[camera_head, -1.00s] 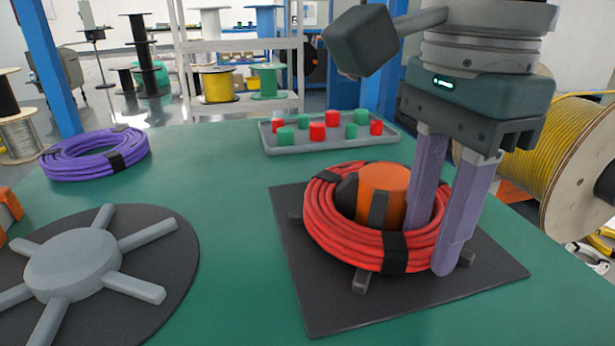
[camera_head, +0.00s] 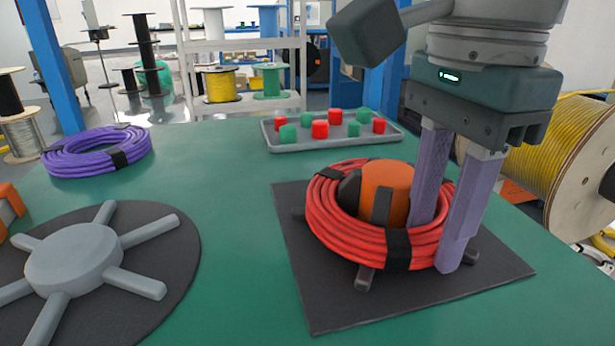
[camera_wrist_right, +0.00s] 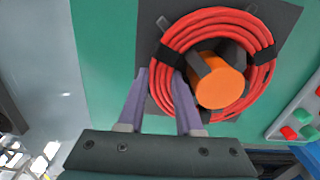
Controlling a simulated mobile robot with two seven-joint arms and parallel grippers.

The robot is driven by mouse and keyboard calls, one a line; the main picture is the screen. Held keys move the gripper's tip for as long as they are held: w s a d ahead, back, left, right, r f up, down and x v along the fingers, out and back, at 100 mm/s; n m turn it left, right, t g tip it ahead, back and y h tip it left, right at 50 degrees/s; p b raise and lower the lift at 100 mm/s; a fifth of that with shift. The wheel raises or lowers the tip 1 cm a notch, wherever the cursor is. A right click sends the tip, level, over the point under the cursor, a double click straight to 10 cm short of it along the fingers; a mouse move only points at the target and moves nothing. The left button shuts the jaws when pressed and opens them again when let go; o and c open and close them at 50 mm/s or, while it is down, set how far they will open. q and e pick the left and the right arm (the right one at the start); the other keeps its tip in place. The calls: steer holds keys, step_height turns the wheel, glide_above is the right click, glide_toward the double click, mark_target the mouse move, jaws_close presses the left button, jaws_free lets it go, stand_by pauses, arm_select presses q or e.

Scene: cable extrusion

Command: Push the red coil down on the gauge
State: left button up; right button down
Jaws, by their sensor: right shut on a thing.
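The red coil (camera_head: 343,232) lies around the orange core of the gauge (camera_head: 387,187), with black ties on it. Dark spokes of the gauge show under the coil on a black square mat (camera_head: 330,309). My right gripper (camera_head: 434,247) is shut on the coil's right side, one finger inside the ring and one outside. In the right wrist view the coil (camera_wrist_right: 176,46) circles the orange core (camera_wrist_right: 218,88), and the fingers (camera_wrist_right: 160,90) straddle its near edge. My left gripper is not in view.
A grey spoked holder (camera_head: 78,258) stands on a round dark mat at left. A purple coil (camera_head: 75,158) lies behind it. A grey tray (camera_head: 290,148) of red and green pegs stands at the back. A yellow cable spool (camera_head: 553,150) is at right.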

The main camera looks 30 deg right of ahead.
steer(key=c, duration=0.9)
jaws_free()
steer(key=shift+f, duration=0.15)
steer(key=o, duration=0.4)
steer(key=shift+s, duration=0.15)
steer(key=r+p, duration=0.2)
steer(key=r, duration=0.2)
steer(key=r+p, duration=0.3)
steer(key=r, duration=0.1)
steer(key=shift+w+d+p, duration=0.1)
steer(key=shift+w+p, duration=0.1)
steer(key=shift+p, duration=0.1)
steer(key=shift+r, duration=0.2)
steer(key=shift+f, duration=0.1)
steer(key=shift+s, duration=0.15)
